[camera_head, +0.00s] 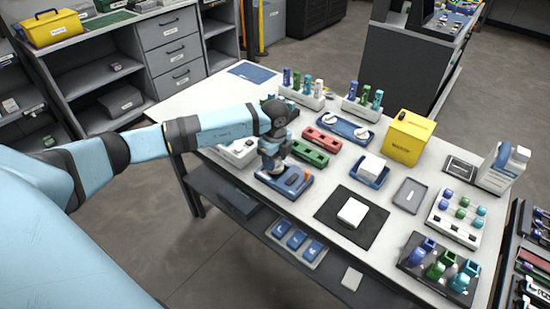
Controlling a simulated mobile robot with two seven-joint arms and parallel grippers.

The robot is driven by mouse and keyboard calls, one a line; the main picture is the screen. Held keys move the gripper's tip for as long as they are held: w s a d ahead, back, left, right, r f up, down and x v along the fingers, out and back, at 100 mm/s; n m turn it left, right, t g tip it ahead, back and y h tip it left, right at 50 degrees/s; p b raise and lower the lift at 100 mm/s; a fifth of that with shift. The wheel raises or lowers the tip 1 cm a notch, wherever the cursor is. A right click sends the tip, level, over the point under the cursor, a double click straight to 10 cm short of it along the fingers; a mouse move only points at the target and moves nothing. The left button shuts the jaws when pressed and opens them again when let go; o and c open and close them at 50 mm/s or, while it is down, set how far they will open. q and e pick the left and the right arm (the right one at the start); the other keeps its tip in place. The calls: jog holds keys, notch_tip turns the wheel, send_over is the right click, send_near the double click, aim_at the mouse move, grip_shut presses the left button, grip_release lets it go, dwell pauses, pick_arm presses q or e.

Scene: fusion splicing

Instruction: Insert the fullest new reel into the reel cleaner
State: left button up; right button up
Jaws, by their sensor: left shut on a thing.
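My left gripper (272,164) points down over the left end of a small blue tray (284,190) near the table's front edge. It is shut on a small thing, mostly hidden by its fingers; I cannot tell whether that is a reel. A small dark piece (291,180) and an orange-tipped piece (307,177) sit on the tray to the right of the gripper. A white block (352,211) lies on a black mat (364,232) to the right; I cannot tell whether it is the reel cleaner. My right gripper is not in view.
Behind are red (322,139) and green (309,153) blocks, a blue tray with white round pieces (346,130) and a yellow box (409,137). Racks with coloured pieces (455,219) fill the right end.

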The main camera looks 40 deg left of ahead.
pick_arm(q)
jog(key=shift+f, duration=0.6)
dwell(0.5)
jog(key=shift+f+b, duration=0.3)
jog(key=shift+f, duration=0.05)
dwell(0.4)
jog(key=o, duration=0.9)
jog(key=shift+r+p, duration=2.4)
jog(key=shift+r, duration=0.65)
